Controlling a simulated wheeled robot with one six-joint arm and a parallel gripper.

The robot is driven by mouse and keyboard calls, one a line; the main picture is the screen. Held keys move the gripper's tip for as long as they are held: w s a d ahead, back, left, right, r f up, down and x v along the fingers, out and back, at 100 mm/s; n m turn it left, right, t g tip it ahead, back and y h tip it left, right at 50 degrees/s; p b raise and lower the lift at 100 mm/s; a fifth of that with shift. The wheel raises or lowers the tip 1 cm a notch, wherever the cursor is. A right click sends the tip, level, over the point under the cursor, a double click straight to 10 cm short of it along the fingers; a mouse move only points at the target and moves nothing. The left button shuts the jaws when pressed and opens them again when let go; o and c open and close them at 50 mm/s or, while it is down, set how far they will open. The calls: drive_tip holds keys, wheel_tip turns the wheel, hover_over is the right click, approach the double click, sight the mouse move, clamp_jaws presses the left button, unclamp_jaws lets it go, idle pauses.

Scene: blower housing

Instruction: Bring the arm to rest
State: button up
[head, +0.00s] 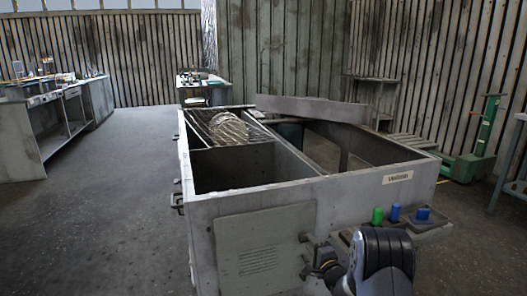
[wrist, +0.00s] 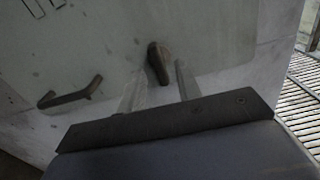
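My arm (head: 385,262) reaches in at the lower right of the head view, in front of the grey blower housing (head: 400,196). My gripper (head: 318,262) is close to the housing's front, beside a panel with vent slots (head: 262,245). A dark latch (wrist: 158,62) on the panel (wrist: 110,40) shows just past the fingertips. I cannot tell whether the fingers touch the panel. A dark bar handle (wrist: 70,93) is to the left.
The housing is open on top, with a wire grille (head: 175,128) over a round rotor (head: 228,128). A loose plank (head: 325,111) lies across its back. A green pallet jack (head: 480,150) stands right. The left floor is clear.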

drive_tip(key=p+v, duration=0.1)
drive_tip(key=v, duration=0.9)
drive_tip(key=w+a+n+b, duration=0.3)
drive_tip(key=w+n+b, duration=0.2)
drive_tip(key=w+n, duration=0.3)
drive_tip(key=x, duration=0.2)
drive_tip(key=shift+w+r, duration=0.25)
drive_tip(key=shift+w, duration=0.15)
drive_tip(key=shift+r, duration=0.1)
